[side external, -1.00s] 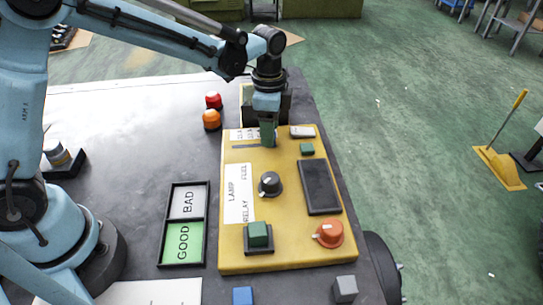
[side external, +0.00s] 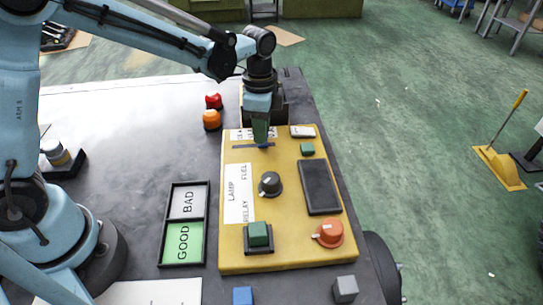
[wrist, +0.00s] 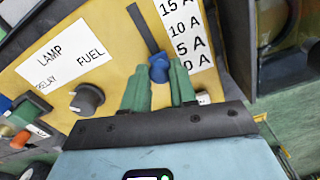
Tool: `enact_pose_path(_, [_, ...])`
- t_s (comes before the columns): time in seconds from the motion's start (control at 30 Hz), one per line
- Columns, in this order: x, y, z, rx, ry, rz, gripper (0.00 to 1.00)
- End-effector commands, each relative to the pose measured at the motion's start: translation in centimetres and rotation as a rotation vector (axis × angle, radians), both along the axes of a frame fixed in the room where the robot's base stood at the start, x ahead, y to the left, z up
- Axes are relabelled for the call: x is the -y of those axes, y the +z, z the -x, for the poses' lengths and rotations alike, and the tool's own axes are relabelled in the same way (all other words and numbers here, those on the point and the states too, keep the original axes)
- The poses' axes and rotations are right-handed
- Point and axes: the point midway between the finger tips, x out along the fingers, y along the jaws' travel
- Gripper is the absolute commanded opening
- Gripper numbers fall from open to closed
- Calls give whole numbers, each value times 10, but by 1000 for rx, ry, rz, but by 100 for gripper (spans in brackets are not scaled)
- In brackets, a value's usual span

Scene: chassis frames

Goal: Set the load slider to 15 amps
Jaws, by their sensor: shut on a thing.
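The load slider is a blue knob (wrist: 159,68) in a dark slot (wrist: 142,28) on the yellow panel (side external: 290,225). A white scale (wrist: 184,35) beside the slot reads 15 A, 10 A, 5 A and 0 A. The knob is at the low end, roughly between 0 A and 5 A. My gripper (wrist: 159,66) has its green fingers shut on the knob, one on each side. In the side external view, my gripper (side external: 262,142) points down at the slot (side external: 245,147), and a bit of blue knob shows under the fingertips.
The panel also carries a black dial (side external: 270,184), a green button (side external: 258,234), an orange knob (side external: 329,233) and a dark rectangle (side external: 319,187). Red (side external: 213,101) and orange (side external: 211,120) lamps stand left of the panel. A GOOD/BAD tray (side external: 161,240) lies on the table.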

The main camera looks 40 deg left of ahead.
Motion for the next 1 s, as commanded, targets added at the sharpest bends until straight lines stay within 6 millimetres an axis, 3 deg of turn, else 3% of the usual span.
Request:
enact_pose_path(0.3, [-40, 1, 40, 0, 3, 0, 0])
enact_pose_path(0.67, [-45, 0, 45, -5, 3, -4, 0])
enact_pose_path(0.7, [-45, 0, 45, -5, 3, -5, 30])
enact_pose_path(0.87, [-44, 0, 44, -3, 2, -3, 52])
enact_pose_path(1.0, [-44, 0, 44, -2, 1, -1, 52])
